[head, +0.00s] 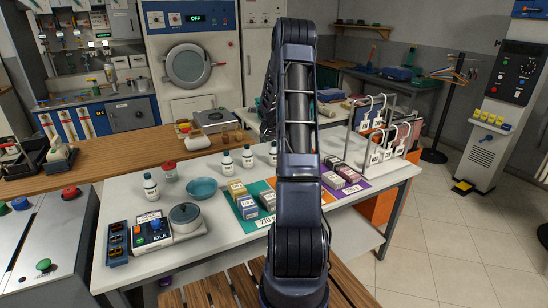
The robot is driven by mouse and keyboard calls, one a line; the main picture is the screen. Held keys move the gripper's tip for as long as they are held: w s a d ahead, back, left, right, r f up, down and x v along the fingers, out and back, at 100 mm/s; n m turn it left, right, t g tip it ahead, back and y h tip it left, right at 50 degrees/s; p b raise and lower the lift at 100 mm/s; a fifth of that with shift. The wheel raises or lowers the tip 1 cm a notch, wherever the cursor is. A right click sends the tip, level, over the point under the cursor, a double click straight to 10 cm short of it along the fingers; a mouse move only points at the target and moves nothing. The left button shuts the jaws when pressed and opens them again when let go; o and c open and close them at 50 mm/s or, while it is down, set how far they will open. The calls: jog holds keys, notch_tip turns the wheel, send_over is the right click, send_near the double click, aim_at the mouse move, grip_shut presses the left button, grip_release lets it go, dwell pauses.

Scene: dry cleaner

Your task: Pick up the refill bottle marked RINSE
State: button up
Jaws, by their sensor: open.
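Several small white bottles with dark caps and labels stand upright on the white table (225,220). One bottle (150,187) stands at the left, behind the scale. Another bottle (227,163) stands farther back near the middle, with a similar bottle (247,157) to its right. One more bottle (272,154) stands close to the left edge of my arm. The labels are too small to read, so I cannot tell which is marked RINSE. My upright arm blocks the middle of the view, and my gripper's fingers do not show.
A blue bowl (202,188), a red-lidded jar (169,171) and a scale (181,222) stand among the bottles. Small boxes stand on a green mat (250,212) and a purple mat (357,186). A hanger rack (385,135) stands at the right. A wooden counter (110,155) runs behind.

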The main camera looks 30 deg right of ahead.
jog(key=shift+x, duration=2.7)
jog(key=shift+w, duration=0.15)
jog(key=shift+c, duration=0.4)
jog(key=c, duration=1.5)
jog(key=shift+d+r, duration=0.1)
